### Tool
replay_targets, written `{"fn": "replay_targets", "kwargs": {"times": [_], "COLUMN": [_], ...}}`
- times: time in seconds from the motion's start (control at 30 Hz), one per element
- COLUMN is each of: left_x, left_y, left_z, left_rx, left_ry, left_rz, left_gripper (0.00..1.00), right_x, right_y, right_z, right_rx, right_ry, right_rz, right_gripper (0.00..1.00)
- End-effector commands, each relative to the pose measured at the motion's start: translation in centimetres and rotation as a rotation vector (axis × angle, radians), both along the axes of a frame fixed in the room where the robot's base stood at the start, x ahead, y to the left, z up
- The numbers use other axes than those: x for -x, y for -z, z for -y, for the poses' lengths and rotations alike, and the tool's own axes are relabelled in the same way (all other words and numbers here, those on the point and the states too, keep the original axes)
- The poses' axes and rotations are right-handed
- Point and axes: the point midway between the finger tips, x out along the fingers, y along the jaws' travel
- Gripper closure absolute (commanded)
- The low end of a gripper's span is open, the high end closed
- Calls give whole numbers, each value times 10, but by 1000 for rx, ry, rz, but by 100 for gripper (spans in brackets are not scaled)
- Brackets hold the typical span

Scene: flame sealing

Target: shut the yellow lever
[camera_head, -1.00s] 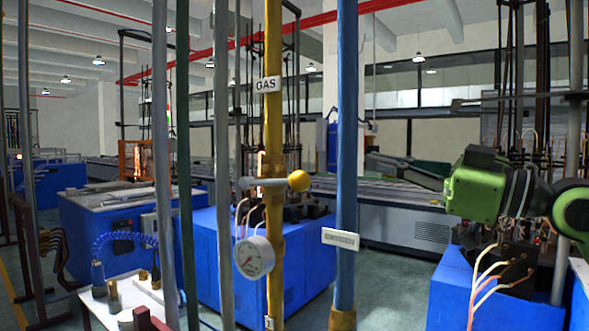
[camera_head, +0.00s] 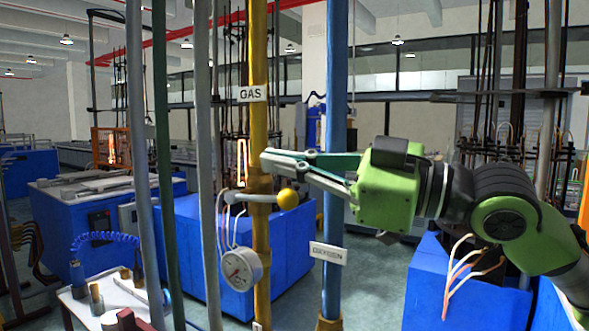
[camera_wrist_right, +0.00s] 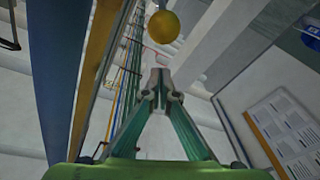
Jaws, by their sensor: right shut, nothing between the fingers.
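The lever (camera_head: 262,198) is a grey bar lying about level across the yellow gas pipe (camera_head: 259,60), with a yellow ball knob (camera_head: 288,199) at its right end. The knob also shows at the top of the right wrist view (camera_wrist_right: 163,27), beyond the fingertips. My right gripper (camera_head: 268,158) reaches in from the right, in front of the blue pipe. Its fingers are shut and empty. In the head view the tips appear just above the lever, close to the gas pipe; they look apart from the knob. My left gripper is not in view.
A round gauge (camera_head: 240,269) sits below the lever beside the gas pipe. The blue oxygen pipe (camera_head: 335,60) stands to its right, with grey (camera_head: 141,150) and green pipes to its left. A white table (camera_head: 77,300) with small items is at lower left.

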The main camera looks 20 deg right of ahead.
Motion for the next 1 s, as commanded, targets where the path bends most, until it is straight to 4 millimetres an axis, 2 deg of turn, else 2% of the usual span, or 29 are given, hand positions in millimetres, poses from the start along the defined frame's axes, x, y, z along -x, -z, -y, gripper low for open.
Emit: {"fn": "replay_targets", "kwargs": {"times": [0.1,0.3,0.77,0.87,1.0], "left_x": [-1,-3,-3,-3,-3], "left_y": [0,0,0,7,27], "left_z": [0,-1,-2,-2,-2], "left_rx": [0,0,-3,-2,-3], "left_ry": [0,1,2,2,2], "left_rz": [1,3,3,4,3], "left_gripper": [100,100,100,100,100], "right_x": [-3,-5,-6,-6,-6], "right_y": [15,31,35,40,51], "right_z": [8,17,19,19,19], "right_rx": [1,1,-1,-7,-32], "right_ry": [5,3,2,1,0], "right_rz": [-5,-3,0,8,39], "right_gripper": [100,100,100,100,100]}}
